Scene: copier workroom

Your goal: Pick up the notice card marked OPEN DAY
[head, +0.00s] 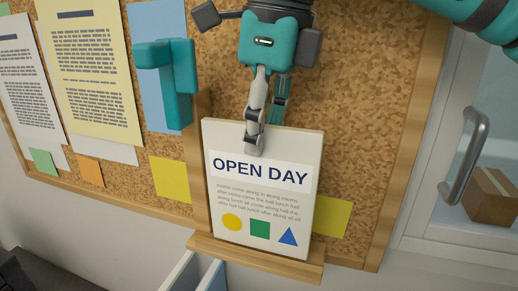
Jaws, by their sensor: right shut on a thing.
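The notice card (261,208) marked OPEN DAY is a white panel with lines of text and a yellow circle, green square and blue triangle along its bottom. It stands nearly upright on a small wooden ledge (255,259), in front of the cork board. My right gripper (255,143) comes down from above and is shut on the card's top edge, near the middle. One finger shows in front of the card; the other is partly hidden behind it. The card's bottom edge appears to be at the ledge; I cannot tell whether it touches. My left gripper is not in view.
The cork board (365,100) carries a yellow sheet (92,112), a blue sheet (143,25) and small coloured notes. A teal block-like shape (178,85) stands out before the blue sheet. At right are a handle (466,160) and a cardboard box (490,195).

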